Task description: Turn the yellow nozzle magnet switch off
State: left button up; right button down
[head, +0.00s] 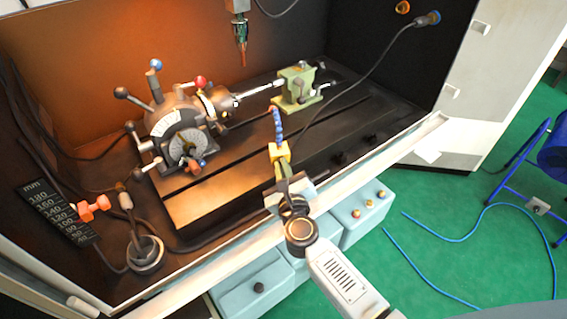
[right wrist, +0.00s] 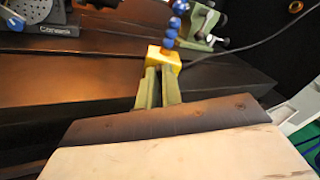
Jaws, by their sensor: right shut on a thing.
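The yellow nozzle magnet (head: 278,152) stands at the front edge of the machine bed, with a blue segmented hose (head: 277,122) rising from it. It also shows in the right wrist view (right wrist: 165,56), with the hose (right wrist: 171,30) above it. My right gripper (head: 281,164) reaches in from the front, its fingers shut at the near side of the yellow magnet. In the right wrist view the two fingers (right wrist: 160,74) end against the yellow block. The switch itself is hidden between or behind the fingers, so its position cannot be told. My left gripper is not in view.
The indexing chuck (head: 180,135) with its ball-ended levers stands at the left of the slotted bed. A green tailstock (head: 297,88) stands behind the magnet. A black cable (head: 365,80) runs behind it. A spindle tool (head: 241,45) hangs above. The bed right of the magnet is mostly clear.

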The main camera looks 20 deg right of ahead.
jog(key=n+p, duration=0.2)
jog(key=n, duration=0.3)
jog(key=shift+a+n, duration=0.15)
jog(key=shift+n, duration=0.15)
jog(key=n, duration=0.1)
jog(key=n+p, duration=0.1)
jog(key=n, duration=0.2)
jog(key=shift+a+f+p, duration=0.1)
jog(key=shift+f+p, duration=0.15)
jog(key=shift+p, duration=0.1)
jog(key=shift+f+n+p, duration=0.1)
jog(key=shift+n+p, duration=0.25)
jog(key=shift+n, duration=0.85)
jog(key=c, duration=1.6)
grip_release()
jog(key=shift+o, duration=0.2)
jog(key=shift+s+f, duration=0.1)
